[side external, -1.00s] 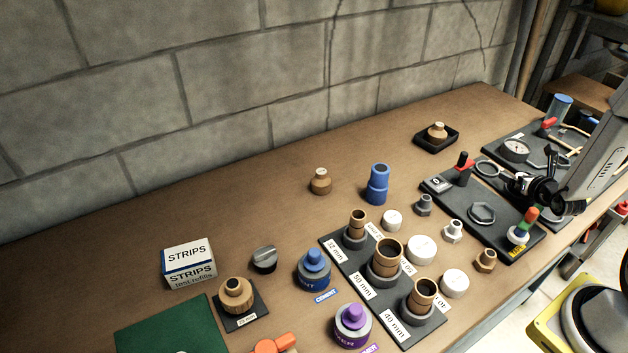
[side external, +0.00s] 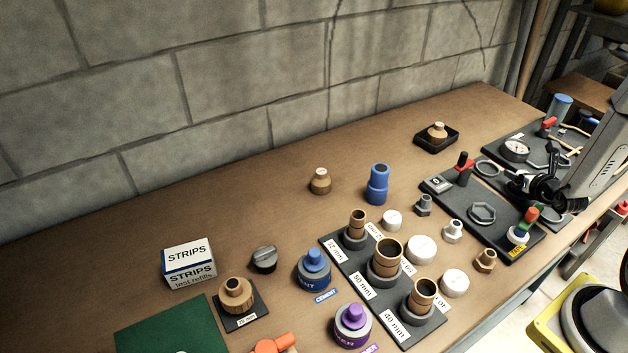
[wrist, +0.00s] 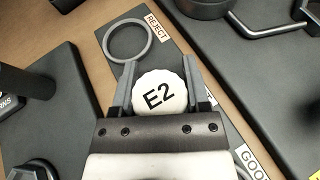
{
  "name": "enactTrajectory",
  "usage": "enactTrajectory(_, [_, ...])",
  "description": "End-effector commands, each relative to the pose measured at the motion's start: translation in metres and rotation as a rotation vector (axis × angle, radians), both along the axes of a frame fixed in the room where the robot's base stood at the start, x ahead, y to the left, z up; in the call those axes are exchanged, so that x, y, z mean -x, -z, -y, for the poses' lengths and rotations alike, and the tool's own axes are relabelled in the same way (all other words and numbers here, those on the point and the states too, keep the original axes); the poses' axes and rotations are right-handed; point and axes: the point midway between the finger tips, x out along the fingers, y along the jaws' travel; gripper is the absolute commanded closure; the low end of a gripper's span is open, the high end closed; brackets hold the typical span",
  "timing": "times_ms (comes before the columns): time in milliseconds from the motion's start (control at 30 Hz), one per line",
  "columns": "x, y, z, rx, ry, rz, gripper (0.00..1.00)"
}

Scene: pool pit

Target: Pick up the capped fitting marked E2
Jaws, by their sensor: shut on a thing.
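The capped fitting marked E2 (wrist: 158,94) shows its round white cap, with black "E2" lettering, in the wrist view. My gripper (wrist: 158,76) has one grey finger on each side of the cap and is shut on it. The body under the cap is hidden. In the side view my gripper (side external: 546,186) is at the right, low over the dark boards; I cannot make out the fitting there.
In the wrist view a dark strip carries a REJECT label (wrist: 157,27), a grey ring (wrist: 128,41) and a GOOD label (wrist: 253,163). In the side view a gauge (side external: 515,150) and red-handled valve (side external: 463,168) stand near my gripper.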

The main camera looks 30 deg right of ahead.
Motion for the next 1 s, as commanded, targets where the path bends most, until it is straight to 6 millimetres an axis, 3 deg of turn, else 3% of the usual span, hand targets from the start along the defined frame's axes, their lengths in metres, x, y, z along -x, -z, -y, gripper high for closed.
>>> enactTrajectory(700, [0.0,-0.077,0.0,0.004,-0.001,0.001,1.0])
enactTrajectory(1000, [0.0,-0.092,0.0,0.002,0.001,0.0,1.0])
